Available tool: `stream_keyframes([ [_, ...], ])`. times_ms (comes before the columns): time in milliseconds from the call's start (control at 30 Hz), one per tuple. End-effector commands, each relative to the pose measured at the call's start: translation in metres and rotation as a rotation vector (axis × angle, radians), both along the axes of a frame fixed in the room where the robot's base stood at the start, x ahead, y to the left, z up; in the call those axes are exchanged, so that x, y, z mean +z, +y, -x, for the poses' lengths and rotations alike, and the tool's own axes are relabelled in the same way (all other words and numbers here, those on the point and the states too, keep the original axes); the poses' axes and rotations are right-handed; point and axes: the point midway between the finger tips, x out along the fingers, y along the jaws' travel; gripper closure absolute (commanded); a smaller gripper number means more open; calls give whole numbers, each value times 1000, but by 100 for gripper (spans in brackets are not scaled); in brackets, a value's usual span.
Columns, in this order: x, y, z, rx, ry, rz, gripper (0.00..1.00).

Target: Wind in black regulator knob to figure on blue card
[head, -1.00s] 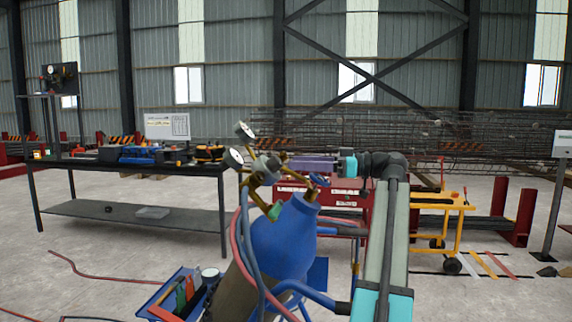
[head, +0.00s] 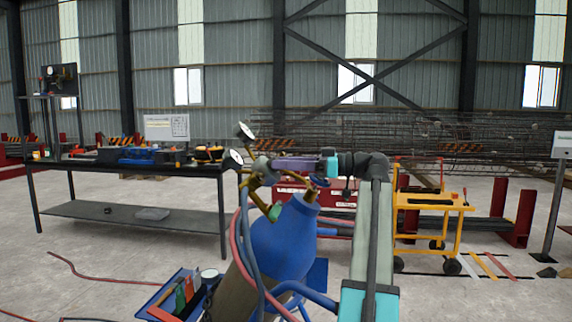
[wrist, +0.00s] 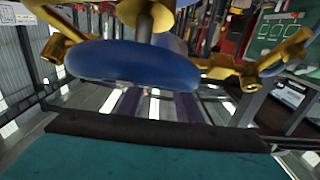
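The blue gas cylinder (head: 285,240) stands tilted in front of me, with a regulator (head: 262,172) of brass fittings and two white-faced gauges (head: 233,159) at its top. My gripper (head: 275,165) reaches in from the right, its purple fingers level with a dark grey part of the regulator, perhaps the black knob. In the wrist view a blue rounded wheel (wrist: 135,64) on a brass stem hides my fingertips. The two purple fingers (wrist: 155,104) show apart below it. I cannot tell whether they touch anything. I cannot make out a blue card.
A dark workbench (head: 130,168) at left carries a white board (head: 167,127) and several tools. A blue tool tray (head: 170,295) sits low beside the cylinder. Red and blue hoses (head: 243,240) hang from the regulator. A yellow cart (head: 435,205) stands behind my arm on the right.

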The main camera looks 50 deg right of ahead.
Motion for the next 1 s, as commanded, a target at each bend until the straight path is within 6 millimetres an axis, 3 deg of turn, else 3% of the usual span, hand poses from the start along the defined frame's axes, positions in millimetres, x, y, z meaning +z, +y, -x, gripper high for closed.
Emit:
stream_keyframes([
  [467, 1, 2, 1, -31, 20, -34, 91],
  [1000, 4, 9, 4, -235, 147, -237, 91],
])
